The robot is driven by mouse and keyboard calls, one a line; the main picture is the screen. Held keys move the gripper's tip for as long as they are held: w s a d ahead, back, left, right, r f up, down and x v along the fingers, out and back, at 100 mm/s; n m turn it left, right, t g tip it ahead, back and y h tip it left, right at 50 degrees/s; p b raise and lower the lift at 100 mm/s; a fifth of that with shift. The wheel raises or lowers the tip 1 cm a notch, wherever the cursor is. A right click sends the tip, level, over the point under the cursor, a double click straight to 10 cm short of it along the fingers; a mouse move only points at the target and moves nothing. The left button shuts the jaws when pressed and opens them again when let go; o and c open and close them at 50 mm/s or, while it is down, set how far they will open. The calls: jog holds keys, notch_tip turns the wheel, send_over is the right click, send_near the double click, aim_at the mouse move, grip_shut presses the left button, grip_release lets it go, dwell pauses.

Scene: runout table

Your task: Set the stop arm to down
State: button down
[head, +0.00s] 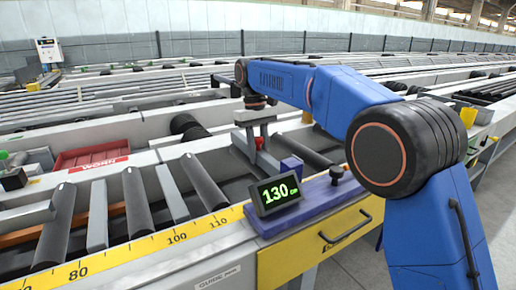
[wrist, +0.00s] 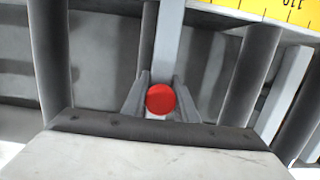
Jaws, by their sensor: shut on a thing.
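The stop arm is a light grey bar (wrist: 168,40) with a round red knob (wrist: 160,99) at its end. In the wrist view the bar runs from the knob up towards the yellow ruler side. My gripper (wrist: 161,88) has its two grey fingers on either side of the knob and is shut on it. In the head view my gripper (head: 257,135) points down over the rollers behind the display, with a bit of the red knob (head: 259,143) showing. The bar's exact tilt is hard to tell.
A display (head: 276,194) reading 130 cm stands on a purple carriage (head: 315,205) by the yellow ruler (head: 150,246). A black knob (head: 336,173) is on the carriage. A yellow drawer (head: 315,247) is below. A red bin (head: 92,156) lies left among the rollers.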

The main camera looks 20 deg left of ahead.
jog(key=shift+f, duration=0.3)
jog(key=c, duration=1.4)
grip_release()
jog(key=shift+c, duration=0.2)
jog(key=shift+r, duration=0.1)
